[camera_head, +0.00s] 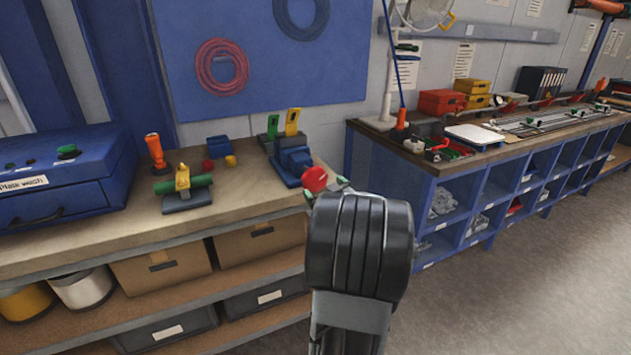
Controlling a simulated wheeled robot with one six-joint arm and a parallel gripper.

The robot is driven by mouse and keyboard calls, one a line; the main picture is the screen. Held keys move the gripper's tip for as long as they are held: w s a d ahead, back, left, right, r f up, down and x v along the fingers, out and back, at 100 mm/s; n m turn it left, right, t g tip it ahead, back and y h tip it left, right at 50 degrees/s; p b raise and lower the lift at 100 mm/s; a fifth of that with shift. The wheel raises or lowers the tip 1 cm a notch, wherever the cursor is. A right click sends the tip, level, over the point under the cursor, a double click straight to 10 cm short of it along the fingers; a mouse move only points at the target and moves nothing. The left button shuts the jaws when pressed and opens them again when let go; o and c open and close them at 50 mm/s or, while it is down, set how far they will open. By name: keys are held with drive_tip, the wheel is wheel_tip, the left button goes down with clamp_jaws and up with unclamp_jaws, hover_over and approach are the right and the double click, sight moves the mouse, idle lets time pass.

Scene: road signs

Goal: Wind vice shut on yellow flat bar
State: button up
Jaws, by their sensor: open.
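The blue vice (292,162) stands on the wooden workbench near its right end. The yellow flat bar (292,121) stands upright at the top of the vice. I cannot tell whether the jaws touch it. A red round knob (315,179) shows at the front of the vice. My gripper (326,188) is at this knob, with small tips showing to its left and right. It is open, and most of it is hidden behind my dark wrist. Whether the fingers touch the knob cannot be seen.
Left on the bench (240,190) are a clamp holding a green cylinder (184,187), an orange-handled tool (155,152), a small blue block (218,145) and a blue parts washer (60,180). A green piece (271,128) stands beside the bar. Floor is clear at right.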

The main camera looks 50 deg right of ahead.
sight(317, 181)
drive_tip(key=shift+x, duration=3.2)
drive_tip(key=shift+c, duration=0.5)
drive_tip(key=c, duration=0.6)
